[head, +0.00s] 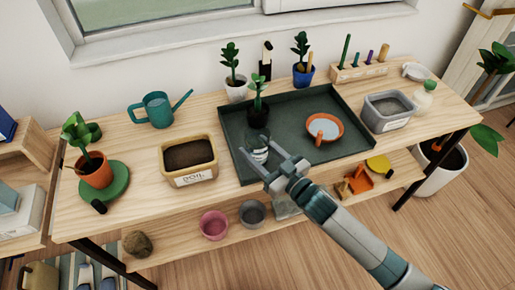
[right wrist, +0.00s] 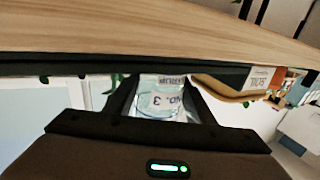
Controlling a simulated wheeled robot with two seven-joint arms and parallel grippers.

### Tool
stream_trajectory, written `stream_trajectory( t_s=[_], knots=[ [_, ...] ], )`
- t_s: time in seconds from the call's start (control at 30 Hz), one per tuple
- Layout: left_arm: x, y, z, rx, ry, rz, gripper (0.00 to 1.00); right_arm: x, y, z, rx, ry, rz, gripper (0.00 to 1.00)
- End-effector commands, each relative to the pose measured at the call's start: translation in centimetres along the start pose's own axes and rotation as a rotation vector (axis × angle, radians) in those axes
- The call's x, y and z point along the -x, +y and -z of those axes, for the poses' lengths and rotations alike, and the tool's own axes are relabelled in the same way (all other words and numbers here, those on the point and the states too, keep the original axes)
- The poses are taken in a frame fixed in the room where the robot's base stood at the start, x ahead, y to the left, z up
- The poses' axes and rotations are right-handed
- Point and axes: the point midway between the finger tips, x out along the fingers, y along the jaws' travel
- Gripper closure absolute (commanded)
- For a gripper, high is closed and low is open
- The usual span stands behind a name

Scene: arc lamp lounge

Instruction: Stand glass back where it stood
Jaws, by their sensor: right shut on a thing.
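My right gripper (head: 270,168) comes from the lower right and is shut on the glass. My left gripper is not in view.
On the tray is an orange-rimmed dish (head: 324,128). Left of the tray stand a soil box (head: 190,160), a teal watering can (head: 158,110) and a potted plant (head: 96,171). Right of it is a grey tub (head: 388,111). Potted plants and a tool rack (head: 358,72) line the back.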

Motion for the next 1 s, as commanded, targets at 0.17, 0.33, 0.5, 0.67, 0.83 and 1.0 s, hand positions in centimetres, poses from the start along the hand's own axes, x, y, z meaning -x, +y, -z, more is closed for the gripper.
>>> stream_trajectory(
  t_s=[0.17,0.33,0.5,0.67,0.83,1.0],
  knots=[
    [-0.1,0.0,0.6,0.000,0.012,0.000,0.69,0.0,0.0,-0.2,0.000,0.000,0.000,0.41],
    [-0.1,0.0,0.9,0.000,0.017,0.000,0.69,0.0,0.0,-0.2,0.000,-0.001,0.000,0.32],
    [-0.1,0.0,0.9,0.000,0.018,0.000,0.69,0.0,0.0,-0.2,0.000,0.000,0.000,0.32],
    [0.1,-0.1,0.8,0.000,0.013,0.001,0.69,0.0,0.0,0.2,0.000,0.000,0.000,0.32],
    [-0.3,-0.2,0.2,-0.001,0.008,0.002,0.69,1.8,0.0,-0.1,0.000,-0.002,0.000,0.32],
    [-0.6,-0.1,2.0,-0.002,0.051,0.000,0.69,4.5,0.0,-0.2,-0.001,-0.003,-0.001,0.32]
  ],
)
